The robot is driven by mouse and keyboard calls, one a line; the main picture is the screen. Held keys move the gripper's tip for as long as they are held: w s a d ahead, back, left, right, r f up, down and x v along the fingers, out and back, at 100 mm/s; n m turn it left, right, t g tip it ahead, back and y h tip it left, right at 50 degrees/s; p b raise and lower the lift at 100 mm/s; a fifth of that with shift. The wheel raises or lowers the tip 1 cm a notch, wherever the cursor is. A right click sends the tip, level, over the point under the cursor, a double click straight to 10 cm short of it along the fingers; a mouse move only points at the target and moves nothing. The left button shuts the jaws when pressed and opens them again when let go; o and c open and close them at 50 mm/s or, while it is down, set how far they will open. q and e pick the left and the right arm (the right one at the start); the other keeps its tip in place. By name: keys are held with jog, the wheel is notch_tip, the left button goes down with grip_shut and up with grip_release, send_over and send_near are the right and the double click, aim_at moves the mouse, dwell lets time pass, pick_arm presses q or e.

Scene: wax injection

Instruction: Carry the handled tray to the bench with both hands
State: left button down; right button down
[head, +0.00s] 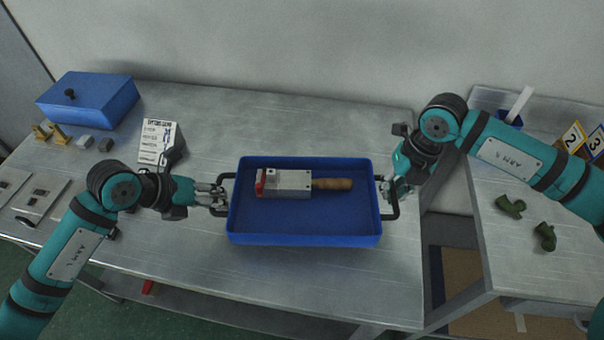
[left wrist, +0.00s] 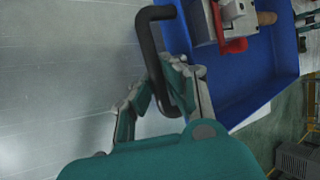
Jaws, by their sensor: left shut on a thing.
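The blue handled tray (head: 305,231) is over the metal bench (head: 180,260), roughly level, with a dark handle at each end. I cannot tell whether it touches the bench top. It holds a grey metal block tool (head: 290,184) with a red end and a wooden grip (head: 333,184). My left gripper (head: 219,197) is shut on the left handle; in the left wrist view the dark handle (left wrist: 146,40) passes between its fingers. My right gripper (head: 386,188) is at the right handle (head: 394,212); its fingers are partly hidden and their opening is unclear.
A blue lidded box (head: 90,100), small brass and grey pieces, and a printed card (head: 157,142) stand at the bench's left. The bench front is clear.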

aim_at(222, 219)
pick_arm(q)
jog(key=shift+w+a+f, duration=0.15)
jog(key=shift+a, duration=0.1)
pick_arm(e)
jog(key=shift+d+f, duration=0.2)
jog(key=shift+d, duration=0.15)
